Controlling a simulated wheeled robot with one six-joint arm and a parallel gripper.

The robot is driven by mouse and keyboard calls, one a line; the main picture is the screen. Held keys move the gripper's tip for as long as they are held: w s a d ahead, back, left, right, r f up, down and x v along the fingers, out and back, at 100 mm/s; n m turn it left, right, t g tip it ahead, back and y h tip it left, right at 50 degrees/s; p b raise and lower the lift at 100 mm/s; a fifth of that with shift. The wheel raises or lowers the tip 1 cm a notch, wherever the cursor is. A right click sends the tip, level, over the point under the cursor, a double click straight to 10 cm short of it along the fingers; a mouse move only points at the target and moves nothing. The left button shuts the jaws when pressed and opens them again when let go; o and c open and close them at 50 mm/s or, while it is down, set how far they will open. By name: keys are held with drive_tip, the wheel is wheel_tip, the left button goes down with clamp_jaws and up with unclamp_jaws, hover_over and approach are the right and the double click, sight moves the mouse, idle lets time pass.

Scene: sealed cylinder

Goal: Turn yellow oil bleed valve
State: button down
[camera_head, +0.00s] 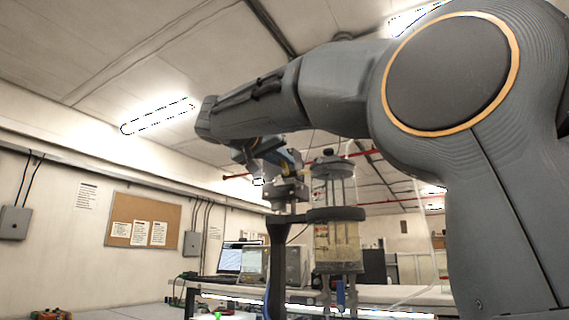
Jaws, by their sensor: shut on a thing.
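The sealed cylinder (335,245) stands upright just right of the picture's middle, clear-walled with pale yellowish liquid low in it. A dark ring clamp on a black stand (278,235) goes around it. My gripper (291,172) is small in the view, at the end of my arm, left of the cylinder's top. It is shut on a small yellow part, which looks like the yellow oil bleed valve (302,172). The fingers and most of the valve are hidden or too small to make out, so the valve's angle cannot be told.
A bench (400,296) runs behind the stand with a laptop (240,258) and a grey box-shaped instrument (297,264). My arm fills the upper right.

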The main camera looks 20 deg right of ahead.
drive_tip(key=shift+w+a+f+n+b, duration=0.1)
drive_tip(key=shift+w+a+n+b, duration=0.1)
drive_tip(key=shift+n, duration=0.55)
drive_tip(key=shift+w+a+f+n+b, duration=0.1)
drive_tip(key=shift+a+n+b, duration=0.05)
drive_tip(key=shift+n, duration=0.6)
drive_tip(key=c, duration=1.8)
unclamp_jaws()
drive_tip(key=b+v, duration=0.2)
drive_tip(key=v, duration=0.5)
drive_tip(key=shift+s+a+b, duration=0.25)
drive_tip(key=shift+a+b, duration=0.05)
drive_tip(key=shift+b, duration=0.1)
drive_tip(key=shift+r, duration=0.1)
